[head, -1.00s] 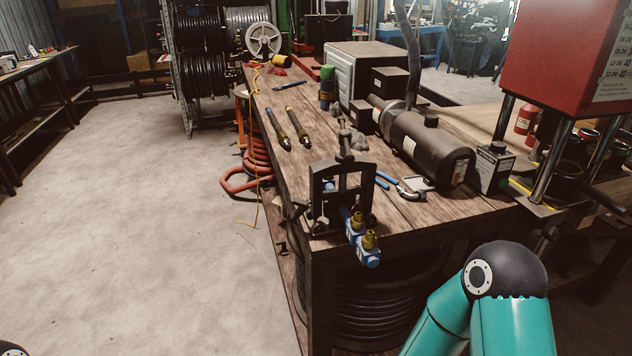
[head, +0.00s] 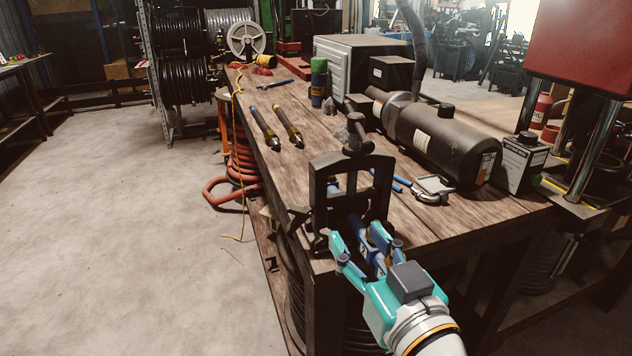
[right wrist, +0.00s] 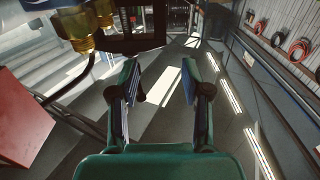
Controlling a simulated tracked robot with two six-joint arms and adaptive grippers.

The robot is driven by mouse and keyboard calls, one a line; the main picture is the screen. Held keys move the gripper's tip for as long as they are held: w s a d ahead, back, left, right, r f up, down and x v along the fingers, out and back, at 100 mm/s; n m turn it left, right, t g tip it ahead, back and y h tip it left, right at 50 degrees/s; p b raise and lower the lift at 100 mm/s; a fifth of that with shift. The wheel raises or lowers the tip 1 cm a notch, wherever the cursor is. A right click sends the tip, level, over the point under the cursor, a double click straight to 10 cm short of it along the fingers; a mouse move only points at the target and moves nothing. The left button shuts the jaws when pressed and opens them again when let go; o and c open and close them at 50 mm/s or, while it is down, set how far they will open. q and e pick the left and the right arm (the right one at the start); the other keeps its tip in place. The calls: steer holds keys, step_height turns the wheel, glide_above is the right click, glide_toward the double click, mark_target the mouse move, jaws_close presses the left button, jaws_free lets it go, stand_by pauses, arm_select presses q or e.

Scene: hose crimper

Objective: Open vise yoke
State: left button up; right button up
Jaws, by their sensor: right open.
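The vise yoke (head: 323,200) is a dark upright frame with a screw and handle on top, at the near corner of the wooden bench. It stands upright. My left gripper is not in view.
A red press (head: 580,50) stands at the right. Floor to the left is clear.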

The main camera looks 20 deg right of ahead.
steer(key=p, duration=0.7)
glide_toward(323, 187)
steer(key=w, duration=1.2)
steer(key=shift+a, duration=0.3)
jaws_close()
steer(key=shift+d, duration=0.1)
